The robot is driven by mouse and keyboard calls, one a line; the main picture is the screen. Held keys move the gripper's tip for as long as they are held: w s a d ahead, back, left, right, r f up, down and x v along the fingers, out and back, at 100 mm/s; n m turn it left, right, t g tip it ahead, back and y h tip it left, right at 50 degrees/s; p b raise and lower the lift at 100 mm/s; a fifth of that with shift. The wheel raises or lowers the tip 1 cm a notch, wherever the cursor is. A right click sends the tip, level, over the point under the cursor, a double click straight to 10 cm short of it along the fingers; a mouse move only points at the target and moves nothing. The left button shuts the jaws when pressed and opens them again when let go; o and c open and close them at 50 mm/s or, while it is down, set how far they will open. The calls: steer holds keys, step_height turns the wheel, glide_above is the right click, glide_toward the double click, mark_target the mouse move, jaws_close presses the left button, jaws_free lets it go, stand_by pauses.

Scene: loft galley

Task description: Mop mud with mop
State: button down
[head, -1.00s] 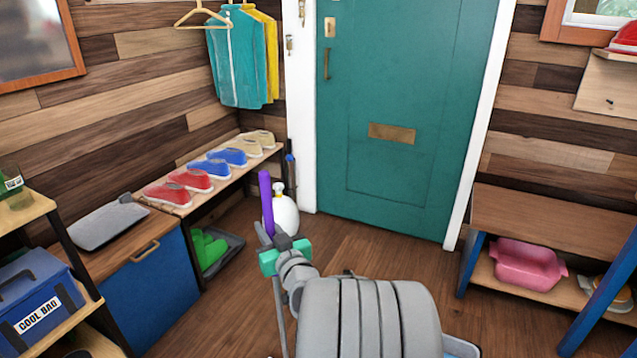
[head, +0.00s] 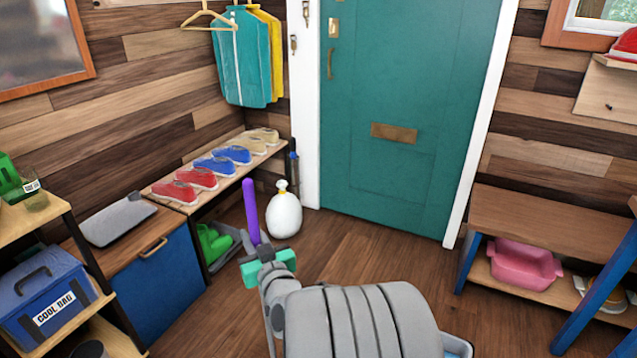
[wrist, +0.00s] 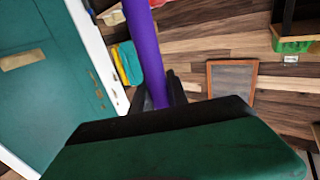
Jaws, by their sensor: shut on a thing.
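The mop shows as a purple handle (head: 250,208) standing up out of my gripper in the head view. My gripper (head: 262,250), with teal sides, is shut on this handle. In the wrist view the purple handle (wrist: 145,50) runs up between the two dark fingers of my gripper (wrist: 158,95). The mop's head is hidden below my arm. A thin grey shaft (head: 270,335) shows beside my arm at the bottom of the head view. I see no mud on the visible floor.
A white rounded container (head: 284,215) stands on the floor by the teal door (head: 395,110). A shoe bench (head: 222,180) and blue cabinet (head: 160,290) line the left. A low shelf holding a pink tub (head: 524,265) stands right. Brown floor (head: 350,240) is clear before the door.

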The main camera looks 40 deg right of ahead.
mark_target(249, 221)
steer(key=shift+r+p, duration=1.55)
steer(key=shift+r, duration=0.95)
steer(key=shift+a, duration=0.15)
